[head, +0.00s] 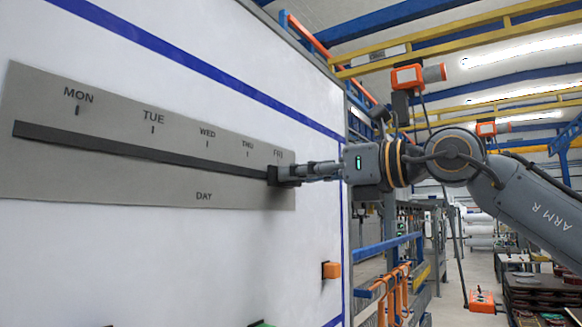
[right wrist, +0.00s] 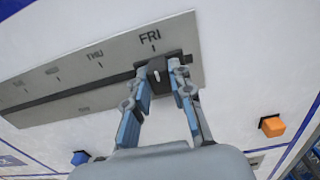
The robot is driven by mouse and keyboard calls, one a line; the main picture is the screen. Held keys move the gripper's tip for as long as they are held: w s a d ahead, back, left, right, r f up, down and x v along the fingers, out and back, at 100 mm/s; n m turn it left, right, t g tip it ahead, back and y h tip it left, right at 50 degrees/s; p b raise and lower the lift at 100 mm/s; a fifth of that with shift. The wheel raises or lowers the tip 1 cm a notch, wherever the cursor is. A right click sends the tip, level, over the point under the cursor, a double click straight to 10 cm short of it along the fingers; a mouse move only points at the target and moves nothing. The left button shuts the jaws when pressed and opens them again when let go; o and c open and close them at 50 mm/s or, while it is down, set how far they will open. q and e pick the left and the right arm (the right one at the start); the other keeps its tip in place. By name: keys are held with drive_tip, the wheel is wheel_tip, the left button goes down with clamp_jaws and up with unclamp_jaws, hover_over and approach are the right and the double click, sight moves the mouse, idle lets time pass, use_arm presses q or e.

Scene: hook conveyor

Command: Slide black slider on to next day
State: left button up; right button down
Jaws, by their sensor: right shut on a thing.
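A grey day panel (head: 60,180) on the white wall is marked MON, TUE, WED, THU and FRI, with DAY below. A dark slot (head: 150,150) runs along it. The black slider (head: 279,177) sits at the right end of the slot, under FRI. It also shows under FRI in the right wrist view (right wrist: 159,85). My right gripper (head: 291,173) reaches in from the right and is shut on the slider's knob, with one finger on each side of it. The fingers partly hide the slider. My left gripper is in neither view.
An orange block (head: 331,270) sticks out of the wall to the lower right of the panel; a blue one (right wrist: 80,158) shows in the right wrist view. The wall ends right of the panel, with blue and orange rails (head: 390,255) beyond.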

drive_tip(key=shift+d+r, duration=0.1)
drive_tip(key=shift+r, duration=0.15)
drive_tip(key=c, duration=1.6)
unclamp_jaws()
drive_tip(key=o, duration=0.4)
drive_tip(key=shift+w+f, duration=0.1)
drive_tip(key=shift+w, duration=0.05)
drive_tip(key=shift+o, duration=0.2)
drive_tip(key=shift+w+d+f, duration=0.15)
drive_tip(key=shift+w, duration=0.05)
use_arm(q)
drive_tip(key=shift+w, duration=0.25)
use_arm(e)
drive_tip(key=v, duration=1.2)
drive_tip(key=shift+s, duration=0.15)
